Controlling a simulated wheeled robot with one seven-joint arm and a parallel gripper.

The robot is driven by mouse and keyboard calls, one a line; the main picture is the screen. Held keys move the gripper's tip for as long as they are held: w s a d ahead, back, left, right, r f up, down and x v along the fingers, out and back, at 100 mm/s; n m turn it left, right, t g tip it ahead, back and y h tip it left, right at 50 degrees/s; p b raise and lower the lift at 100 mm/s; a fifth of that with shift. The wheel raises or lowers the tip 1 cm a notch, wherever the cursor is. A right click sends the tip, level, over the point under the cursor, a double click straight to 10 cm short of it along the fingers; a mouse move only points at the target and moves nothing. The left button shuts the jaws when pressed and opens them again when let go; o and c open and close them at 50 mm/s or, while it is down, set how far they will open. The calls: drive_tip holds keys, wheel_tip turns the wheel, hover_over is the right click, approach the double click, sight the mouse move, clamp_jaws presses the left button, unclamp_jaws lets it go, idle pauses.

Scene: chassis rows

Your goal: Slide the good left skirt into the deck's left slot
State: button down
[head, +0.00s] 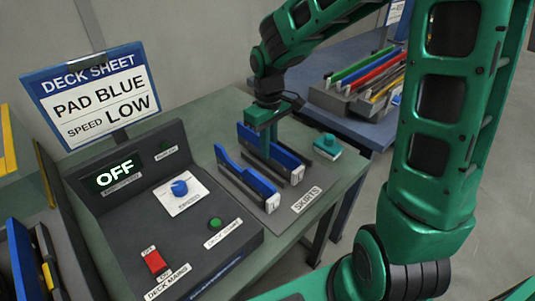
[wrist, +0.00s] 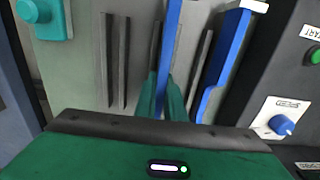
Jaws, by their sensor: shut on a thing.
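Two blue skirts with white end caps stand on edge in the dark holders of the skirts rack (head: 233,172). My gripper (head: 268,150) reaches down from above and is shut on the farther blue skirt (head: 286,158). In the wrist view my gripper's green fingers (wrist: 170,100) close around this skirt (wrist: 168,55), which still stands between the rack's dark rails. The other blue skirt (head: 245,174) stands beside it, and shows to the right in the wrist view (wrist: 222,65). I cannot pick out the deck's left slot.
A control console (head: 190,245) with a blue knob, red switch and OFF display stands left of the rack. A deck sheet sign (head: 93,95) reads PAD BLUE, SPEED LOW. A teal block (head: 327,147) lies right of the rack. Coloured strips (head: 365,75) fill a holder on the table behind.

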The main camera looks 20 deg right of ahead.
drive_tip(key=shift+f, duration=1.4)
drive_tip(key=shift+f, duration=0.1)
drive_tip(key=c, duration=1.8)
unclamp_jaws()
drive_tip(key=shift+f, duration=0.1)
drive_tip(key=shift+c, duration=0.2)
drive_tip(key=r, duration=1.1)
drive_tip(key=shift+s, duration=0.2)
drive_tip(key=s+d+m, duration=0.5)
drive_tip(key=s+d, duration=0.3)
drive_tip(key=s, duration=0.4)
drive_tip(key=s+d+m, duration=0.6)
drive_tip(key=s+d, duration=0.3)
drive_tip(key=s, duration=0.4)
drive_tip(key=shift+d+f, duration=0.2)
